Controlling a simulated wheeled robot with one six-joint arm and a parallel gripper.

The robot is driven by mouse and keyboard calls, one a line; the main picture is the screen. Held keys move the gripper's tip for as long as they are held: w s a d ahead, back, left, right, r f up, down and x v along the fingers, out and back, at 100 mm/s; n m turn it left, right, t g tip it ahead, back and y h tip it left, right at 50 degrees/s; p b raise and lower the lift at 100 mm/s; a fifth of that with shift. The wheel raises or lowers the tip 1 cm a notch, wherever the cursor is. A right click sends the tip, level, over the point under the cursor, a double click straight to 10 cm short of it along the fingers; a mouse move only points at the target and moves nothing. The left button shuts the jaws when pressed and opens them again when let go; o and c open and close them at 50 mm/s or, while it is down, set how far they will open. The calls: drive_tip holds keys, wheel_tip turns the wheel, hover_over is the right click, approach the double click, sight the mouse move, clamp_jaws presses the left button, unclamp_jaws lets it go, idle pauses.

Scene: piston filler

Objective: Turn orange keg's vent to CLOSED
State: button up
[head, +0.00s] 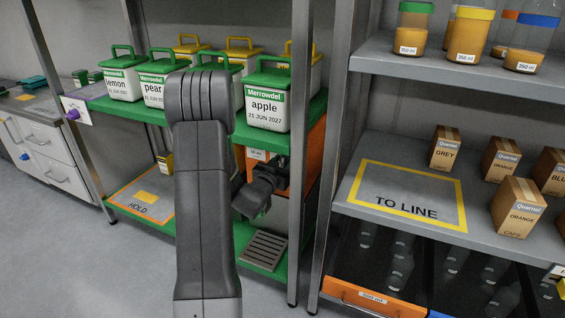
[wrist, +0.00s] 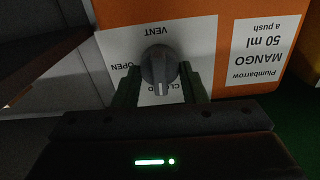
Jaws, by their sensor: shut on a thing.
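The orange keg (wrist: 225,20) fills the top of the wrist view, upside down, with a white MANGO label. Its grey vent knob (wrist: 158,62) sits on a white plate (wrist: 118,42) marked VENT, OPEN and CLOSED. My gripper (wrist: 160,72) is shut on the knob, one dark finger on each side.
Green-lidded containers, including apple (head: 267,112), stand on the green shelf above the keg. A metal post (head: 298,200) rises close to the right of my wrist. A grey drip grate (head: 264,250) lies below it. A HOLD mat (head: 145,195) is at left.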

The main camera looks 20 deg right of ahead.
drive_tip(key=shift+f+n, duration=0.1)
drive_tip(key=shift+n, duration=0.2)
idle(0.4)
drive_tip(key=o, duration=1)
drive_tip(key=shift+c, duration=0.2)
drive_tip(key=p+v, duration=0.2)
drive_tip(key=v, duration=1.2)
drive_tip(key=shift+p, duration=0.4)
drive_tip(key=shift+d, duration=0.15)
